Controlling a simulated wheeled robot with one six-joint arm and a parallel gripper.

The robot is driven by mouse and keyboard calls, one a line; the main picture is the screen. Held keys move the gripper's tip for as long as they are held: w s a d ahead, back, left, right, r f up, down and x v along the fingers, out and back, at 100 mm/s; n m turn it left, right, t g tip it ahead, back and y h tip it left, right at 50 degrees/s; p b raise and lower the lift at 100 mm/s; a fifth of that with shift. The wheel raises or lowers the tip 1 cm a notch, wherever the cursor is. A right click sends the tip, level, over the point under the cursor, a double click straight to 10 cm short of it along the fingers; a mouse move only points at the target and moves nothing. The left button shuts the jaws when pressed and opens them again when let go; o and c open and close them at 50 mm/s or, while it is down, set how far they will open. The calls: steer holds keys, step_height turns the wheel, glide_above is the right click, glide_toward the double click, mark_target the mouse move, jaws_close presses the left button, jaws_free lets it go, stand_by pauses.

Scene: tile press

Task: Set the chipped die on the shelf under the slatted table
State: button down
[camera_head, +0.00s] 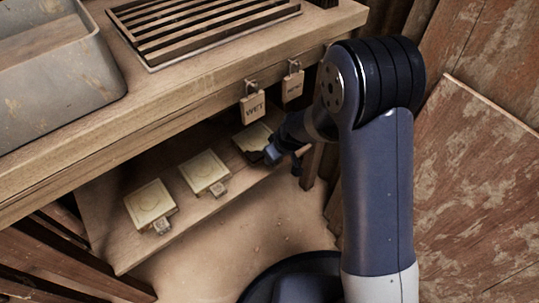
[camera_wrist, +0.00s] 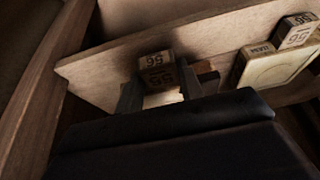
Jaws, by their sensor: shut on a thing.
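The chipped die (camera_head: 252,137) is a pale square plate on a wooden backing with a ragged dark edge. It is at the right end of the shelf (camera_head: 120,245) under the slatted table (camera_head: 85,130); I cannot tell whether it touches the shelf. My gripper (camera_head: 272,155) is shut on its small handle block. In the wrist view the block, marked 56 (camera_wrist: 157,62), sits between my two fingers (camera_wrist: 160,88), and most of the plate is hidden.
Two similar dies, a left one (camera_head: 150,203) and a middle one (camera_head: 204,173), lie on the shelf. A WET tag (camera_head: 253,107) and another tag (camera_head: 292,87) hang from the table edge above my gripper. A grey basin (camera_head: 60,75) stands on top. A wooden board (camera_head: 475,190) is at right.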

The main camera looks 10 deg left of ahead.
steer(key=shift+w+a, duration=0.85)
steer(key=shift+a, duration=0.1)
step_height(320, 180, down, 4)
steer(key=b, duration=0.2)
steer(key=shift+w+a+r+b, duration=0.1)
steer(key=shift+r+b, duration=0.1)
steer(key=shift+b, duration=0.1)
steer(key=shift+r, duration=0.1)
steer(key=c, duration=0.9)
jaws_free()
steer(key=shift+p+v, duration=1.6)
steer(key=shift+v, duration=2.2)
